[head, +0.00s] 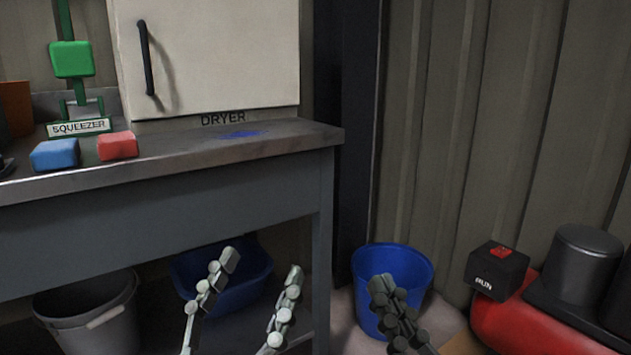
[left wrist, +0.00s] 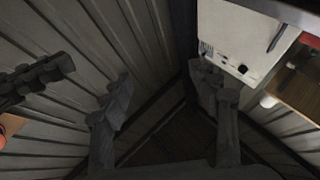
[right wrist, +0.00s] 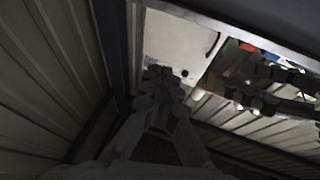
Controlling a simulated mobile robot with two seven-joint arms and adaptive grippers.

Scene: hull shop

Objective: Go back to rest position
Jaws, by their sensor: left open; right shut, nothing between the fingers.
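My left gripper (head: 258,275) is low in the head view, in front of the bench's lower part. Its two fingers stand apart with nothing between them. In the left wrist view the same open fingers (left wrist: 165,100) point up past the corrugated wall and the white dryer. My right gripper (head: 388,295) is right of it, in front of a blue bucket. Its fingers are together and empty. In the right wrist view the closed fingertips (right wrist: 165,85) overlap the lower part of the dryer. Neither gripper touches anything that I can see.
A metal bench (head: 180,190) carries the dryer (head: 215,55), a green squeezer (head: 72,60), a blue sponge (head: 55,155) and a red sponge (head: 117,146). Below are a grey bucket (head: 95,310) and a blue tub (head: 245,285). A blue bucket (head: 415,262) and red compressor (head: 520,325) stand right.

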